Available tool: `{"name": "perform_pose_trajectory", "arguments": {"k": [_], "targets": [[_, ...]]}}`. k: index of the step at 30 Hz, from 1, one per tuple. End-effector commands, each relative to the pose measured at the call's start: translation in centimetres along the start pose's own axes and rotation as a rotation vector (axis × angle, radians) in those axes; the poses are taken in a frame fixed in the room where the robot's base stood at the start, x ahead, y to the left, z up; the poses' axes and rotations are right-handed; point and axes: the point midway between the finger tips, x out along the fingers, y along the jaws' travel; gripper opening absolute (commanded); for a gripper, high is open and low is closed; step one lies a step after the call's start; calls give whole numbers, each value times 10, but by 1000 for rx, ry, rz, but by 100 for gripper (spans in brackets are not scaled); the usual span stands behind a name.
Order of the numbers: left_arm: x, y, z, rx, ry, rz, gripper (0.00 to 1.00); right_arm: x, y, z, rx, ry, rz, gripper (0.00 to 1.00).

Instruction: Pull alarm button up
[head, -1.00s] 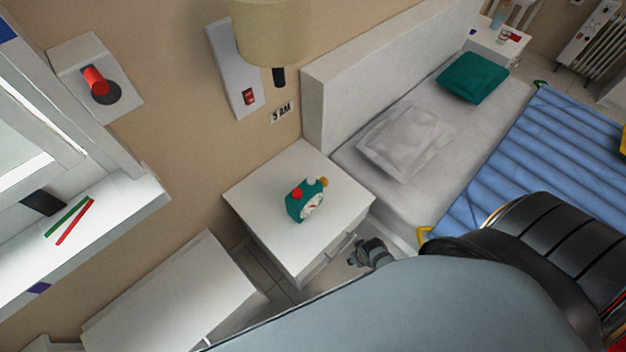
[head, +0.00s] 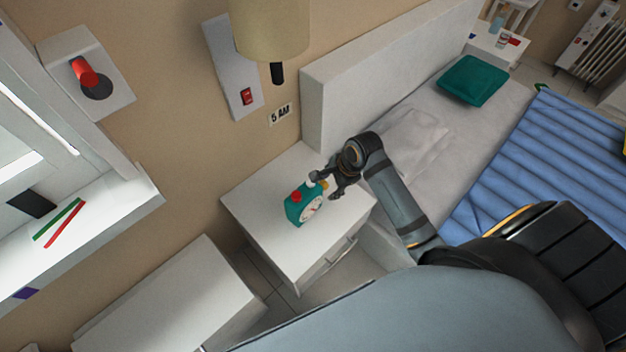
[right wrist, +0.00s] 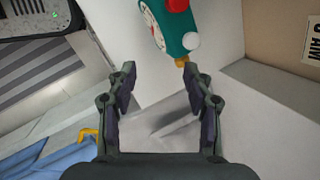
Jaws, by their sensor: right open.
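The alarm clock (head: 296,213) is teal with a white dial and stands on the white nightstand (head: 262,196). It has a red knob (head: 296,196), a white knob and a yellow knob on it. In the right wrist view the clock (right wrist: 177,30) is at the top, with the red knob (right wrist: 177,4), white knob (right wrist: 191,41) and yellow knob (right wrist: 181,61) showing. My right gripper (head: 325,187) is at the clock's right side, and partly covers the knobs there. In the right wrist view my right gripper (right wrist: 158,72) is open and empty, its right fingertip close to the yellow knob. My left gripper is out of view.
A bed headboard (head: 350,80) and bed stand right of the nightstand. A lamp (head: 268,30) and a red switch (head: 246,97) are on the wall above, near a "5 AM" sign (head: 281,114). A red lever (head: 84,72) is on the wall at left. The nightstand's left part is clear.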

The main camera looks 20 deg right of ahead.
Motion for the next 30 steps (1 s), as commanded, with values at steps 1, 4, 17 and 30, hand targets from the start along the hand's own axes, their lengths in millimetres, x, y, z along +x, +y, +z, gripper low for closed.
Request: {"name": "perform_pose_trajectory", "arguments": {"k": [1, 4, 17, 30], "targets": [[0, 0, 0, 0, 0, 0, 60, 0, -16, -3, 160, -19, 1, 51], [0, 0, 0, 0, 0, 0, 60, 0, -38, -6, 456, -55, 16, 51], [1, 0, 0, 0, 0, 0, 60, 7, -58, -8, 759, -92, 43, 51], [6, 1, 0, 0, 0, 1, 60, 91, -57, 1, 756, -92, 42, 51]]}}
